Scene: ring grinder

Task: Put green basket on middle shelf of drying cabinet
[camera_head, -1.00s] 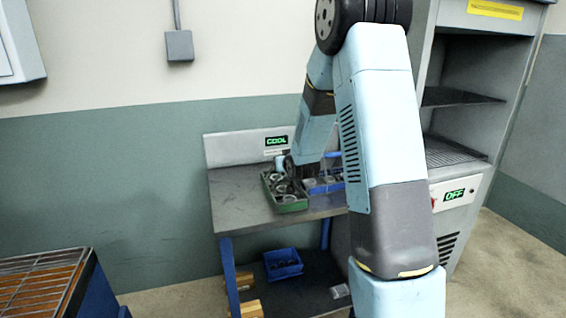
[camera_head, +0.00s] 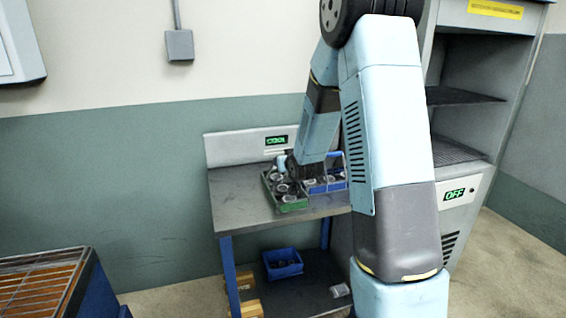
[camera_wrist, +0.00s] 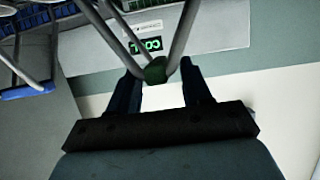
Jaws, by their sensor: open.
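The green basket (camera_head: 292,206) stands on the grey bench with dark metal rings in it. In the wrist view its green handle grip (camera_wrist: 155,70), on grey wires, lies between the two fingers of my gripper (camera_wrist: 159,72). The fingers are open, with a gap visible on each side of the grip. In the head view my gripper (camera_head: 291,163) is above the green basket, partly hidden by my arm. The drying cabinet (camera_head: 481,62) stands open at the right. A dark shelf (camera_head: 462,97) and a lower wire shelf (camera_head: 456,151) show; my arm hides its left part.
A blue basket (camera_head: 329,188) with rings stands right beside the green one. The bench (camera_head: 240,198) is clear at the left. Another blue bin (camera_head: 283,264) sits on its lower shelf. The cabinet display (camera_head: 454,194) reads OFF. A rack (camera_head: 45,280) stands at lower left.

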